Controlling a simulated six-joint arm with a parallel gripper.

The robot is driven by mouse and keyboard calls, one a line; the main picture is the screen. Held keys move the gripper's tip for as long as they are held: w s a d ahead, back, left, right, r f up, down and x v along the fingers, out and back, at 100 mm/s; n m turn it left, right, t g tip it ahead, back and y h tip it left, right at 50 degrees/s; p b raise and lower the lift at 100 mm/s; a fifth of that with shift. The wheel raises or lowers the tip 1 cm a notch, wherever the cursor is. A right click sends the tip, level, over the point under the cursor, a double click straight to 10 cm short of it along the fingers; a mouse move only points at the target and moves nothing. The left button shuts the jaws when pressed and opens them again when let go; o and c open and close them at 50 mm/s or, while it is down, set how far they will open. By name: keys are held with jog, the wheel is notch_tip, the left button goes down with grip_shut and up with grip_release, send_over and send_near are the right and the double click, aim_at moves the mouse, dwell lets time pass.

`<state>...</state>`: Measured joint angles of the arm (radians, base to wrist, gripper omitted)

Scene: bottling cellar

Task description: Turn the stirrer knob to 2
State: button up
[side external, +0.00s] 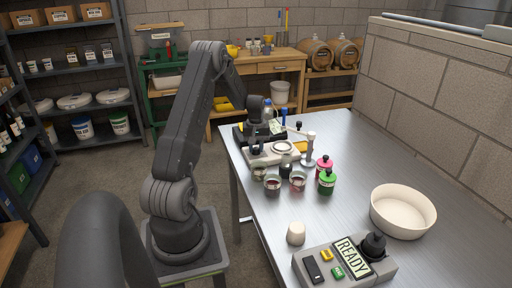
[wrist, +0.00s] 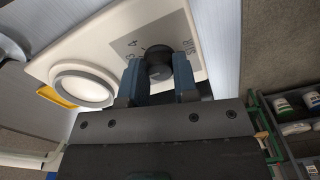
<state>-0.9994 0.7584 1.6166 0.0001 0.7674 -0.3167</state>
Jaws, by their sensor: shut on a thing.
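The stirrer (wrist: 100,50) is a white unit with a round pale plate and a grey panel marked STIR. It also shows in the side external view (side external: 262,159) near the left edge of the metal table. The stirrer knob (wrist: 158,62) is dark and round and sits on the grey panel. My gripper (wrist: 158,68) is shut on the knob, with one blue-grey finger on each side. Digits, seemingly 3 and 4, show beside the knob. The knob's pointer and the other digits are hidden or unclear. In the side external view my gripper hides most of the knob.
Small jars of dark liquid (side external: 272,184), pink and green bottles (side external: 327,182) and a stand stand close to the stirrer. A white bowl (side external: 402,212), a beige cup (side external: 296,233) and a READY box (side external: 328,272) are nearer the front.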

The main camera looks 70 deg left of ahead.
aim_at(256, 148)
dwell(0.4)
jog(key=o, duration=0.9)
notch_tip(256, 148, up, 14)
jog(key=shift+f, duration=0.1)
dwell(0.3)
jog(key=w+d+r+m+t, duration=0.1)
jog(key=d+r+m, duration=0.15)
jog(key=d, duration=0.45)
jog(key=w+d+r+m+y, duration=0.15)
jog(key=d+r, duration=0.25)
jog(key=d, duration=0.4)
jog(key=w+d+r+m+t, duration=0.1)
jog(key=d+r+m, duration=0.1)
jog(key=d+r, duration=0.35)
jog(key=s+d+m+t, duration=0.1)
jog(key=s+d+m, duration=0.2)
jog(key=d, duration=0.4)
jog(key=s+d+f+m+t+h, duration=0.1)
jog(key=s+d+m, duration=0.2)
jog(key=s+d, duration=0.3)
jog(key=s+d+m+t, duration=0.1)
jog(key=s+d+m, duration=0.2)
jog(key=d, duration=0.6)
jog(key=shift+s+d+f+t+h, duration=0.2)
jog(key=shift+s+f+t+h, duration=0.1)
jog(key=shift+s, duration=0.4)
